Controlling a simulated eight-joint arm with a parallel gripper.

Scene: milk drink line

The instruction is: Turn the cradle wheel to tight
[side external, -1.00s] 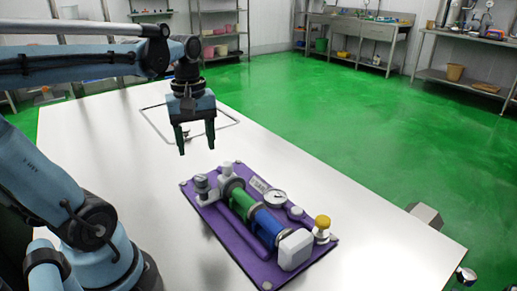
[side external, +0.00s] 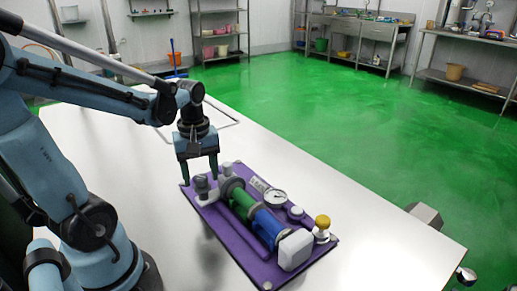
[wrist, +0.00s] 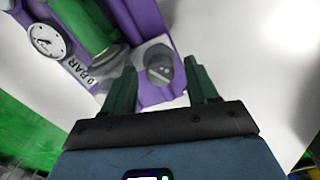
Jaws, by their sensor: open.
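A purple board (side external: 215,222) lies on the white table and carries a green and blue cylinder (side external: 243,205). A dark grey round knob (side external: 201,186) sits on a pale block at the board's left end; I take it as the cradle wheel, though no label shows. My gripper (side external: 200,179) points down over that end, open and empty. In the wrist view the knob (wrist: 158,66) shows between the two spread fingertips of my gripper (wrist: 160,67). I cannot tell whether the fingertips are above the knob or level with it. No contact is visible.
A dial gauge (side external: 275,197) and a yellow knob (side external: 322,222) stand on the board, with a white block (side external: 295,249) at the cylinder's near end. A pale upright fitting (side external: 226,170) is close to the gripper's right finger. The table around the board is clear.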

